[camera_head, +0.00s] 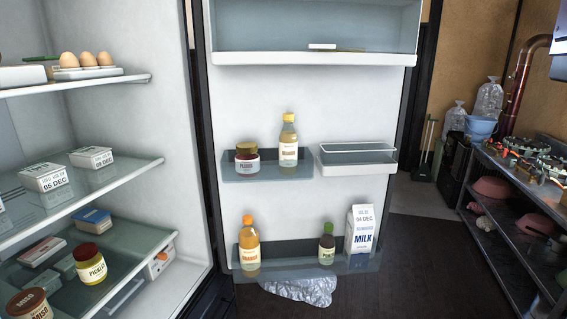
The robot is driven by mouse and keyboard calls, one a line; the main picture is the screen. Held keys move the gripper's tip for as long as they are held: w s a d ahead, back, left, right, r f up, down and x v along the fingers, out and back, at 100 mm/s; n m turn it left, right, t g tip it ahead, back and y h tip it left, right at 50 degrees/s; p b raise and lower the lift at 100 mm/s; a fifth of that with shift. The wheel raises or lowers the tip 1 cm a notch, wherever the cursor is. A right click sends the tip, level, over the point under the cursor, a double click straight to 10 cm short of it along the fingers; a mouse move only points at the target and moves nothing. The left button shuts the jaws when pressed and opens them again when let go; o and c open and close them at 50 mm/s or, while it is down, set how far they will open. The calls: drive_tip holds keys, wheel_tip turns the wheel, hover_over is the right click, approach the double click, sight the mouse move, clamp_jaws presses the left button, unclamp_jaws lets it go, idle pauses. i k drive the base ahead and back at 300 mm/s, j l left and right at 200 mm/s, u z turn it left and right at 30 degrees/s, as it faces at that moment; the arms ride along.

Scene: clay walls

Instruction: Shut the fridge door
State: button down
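The fridge door (300,97) stands wide open in the head view, its inner side facing me. Its shelves hold a jar (247,158), a yellow-capped bottle (288,142), an orange-capped bottle (249,245), a small green-capped bottle (327,243) and a milk carton (360,231). The fridge body (165,60) is at the left, its inside open to view. The door's outer face and any handle are hidden. My gripper is not in view.
Fridge shelves (125,172) hold eggs, boxes and jars. A crumpled clear bag (300,289) lies below the door. A metal shelf unit (510,190) stands at the right. Dark floor (420,260) between the door and the unit is clear.

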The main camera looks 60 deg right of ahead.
sight(332, 97)
drive_tip(key=z, duration=1.25)
